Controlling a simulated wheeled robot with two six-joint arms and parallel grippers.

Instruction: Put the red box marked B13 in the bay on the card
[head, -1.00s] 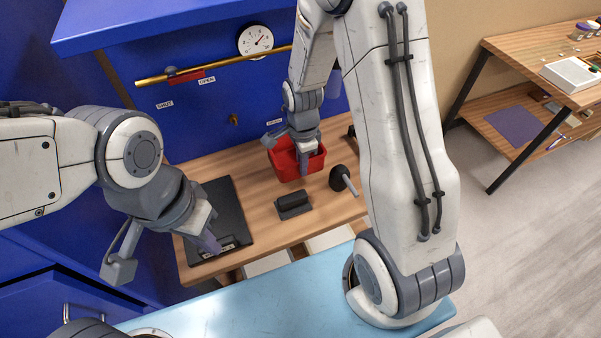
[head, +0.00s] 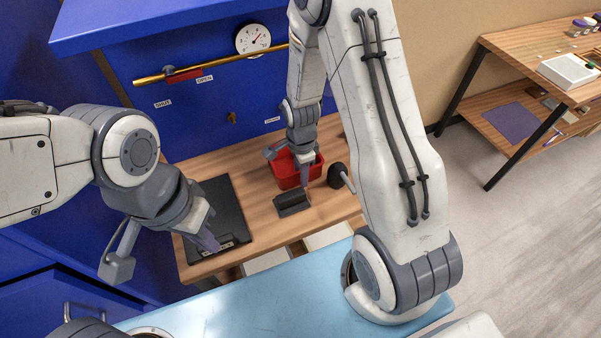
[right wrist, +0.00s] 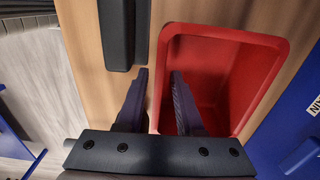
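The red box (head: 283,170) is an open-topped bin on the wooden table; no B13 mark is readable. My right gripper (head: 305,180) is at the box's near side in the head view. In the right wrist view its fingers (right wrist: 158,90) are apart, one over the red box (right wrist: 262,85) and the other outside its wall. Whether they touch the wall is unclear. My left gripper (head: 208,240) is over the near part of a black flat tray or mat (head: 222,200); its finger gap cannot be made out. I cannot identify a card or a bay.
A dark block (head: 293,201) lies close in front of the red box. A black piece with a grey rod (head: 339,176) is right of the box. A blue cabinet (head: 190,120) with a brass rail and gauge stands behind. A separate wooden bench (head: 530,50) is at far right.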

